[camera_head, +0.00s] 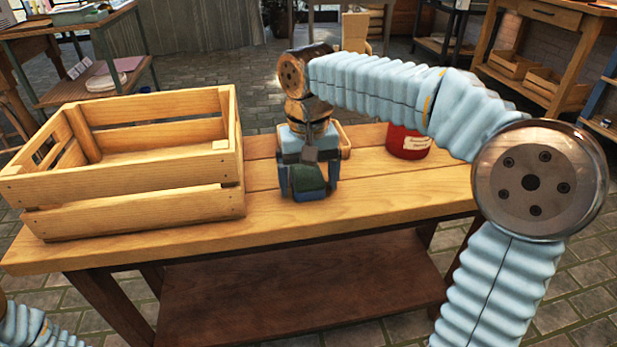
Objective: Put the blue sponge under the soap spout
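My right gripper (309,188) points down at the middle of the wooden table, just right of the crate. Its two dark fingers stand apart, low over or at the tabletop. A dark greenish patch shows between them, but I cannot tell whether it is a held thing or part of the gripper. I cannot make out a blue sponge or a soap spout; the gripper and arm hide part of the table. Only a bit of my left arm shows at the lower left, and its gripper is out of view.
An empty slatted wooden crate (150,205) fills the table's left side. A red labelled can (408,143) stands behind my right arm. A small wooden object (345,140) is partly hidden behind the gripper. The table (400,200) is bare at front right.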

